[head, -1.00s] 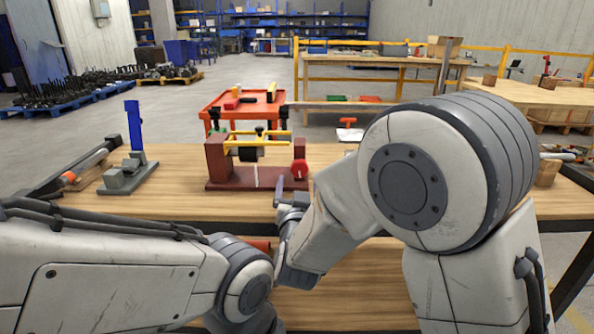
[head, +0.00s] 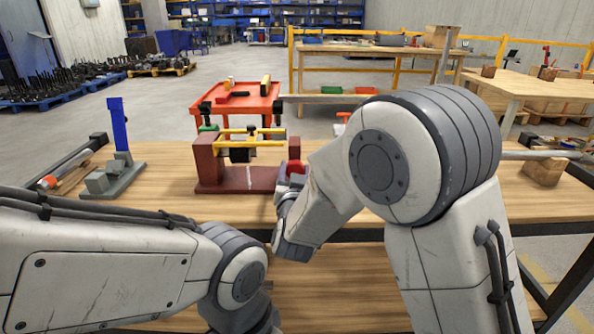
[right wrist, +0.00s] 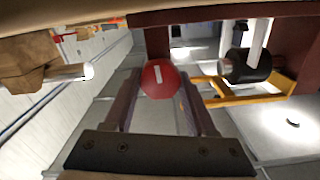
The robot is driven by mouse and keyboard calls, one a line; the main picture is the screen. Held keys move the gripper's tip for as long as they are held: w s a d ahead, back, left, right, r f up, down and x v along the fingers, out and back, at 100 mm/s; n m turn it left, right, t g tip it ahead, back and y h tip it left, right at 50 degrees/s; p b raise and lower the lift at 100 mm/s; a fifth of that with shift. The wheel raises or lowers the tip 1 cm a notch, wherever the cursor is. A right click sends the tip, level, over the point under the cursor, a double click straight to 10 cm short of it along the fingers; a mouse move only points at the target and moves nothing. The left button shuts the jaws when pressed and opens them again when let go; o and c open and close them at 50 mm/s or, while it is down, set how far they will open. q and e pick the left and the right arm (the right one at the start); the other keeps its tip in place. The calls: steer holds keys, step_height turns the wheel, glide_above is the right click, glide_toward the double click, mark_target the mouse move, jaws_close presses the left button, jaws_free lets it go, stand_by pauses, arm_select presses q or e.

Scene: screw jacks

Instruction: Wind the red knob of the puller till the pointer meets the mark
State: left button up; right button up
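The puller has a dark red base (head: 208,186), two dark red posts, yellow bars (head: 255,144) and a black block (head: 239,155) between the posts. A white line (head: 249,178) shows on the base. The red knob (head: 293,168) is at the right post, partly hidden by my right gripper (head: 289,184). In the right wrist view the knob (right wrist: 161,78) bears a white stripe and lies between my two open fingers, with small gaps at the sides. I cannot make out the pointer clearly. My left arm lies low at the left; its gripper is out of view.
A grey stand with a blue post (head: 118,125) stands on the wooden table (head: 400,208) at left, beside a dark long tool. An orange cart (head: 238,103) is behind the table. A wooden block (head: 543,172) lies at right. The table front is largely clear.

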steer(key=c, duration=0.5)
steer(key=m+b, duration=0.2)
steer(key=b, duration=0.1)
steer(key=shift+f+m, duration=0.25)
steer(key=shift+m, duration=0.05)
steer(key=shift+r+m+b, duration=0.15)
steer(key=shift+m+b, duration=0.15)
steer(key=shift+m, duration=0.2)
steer(key=o, duration=1.4)
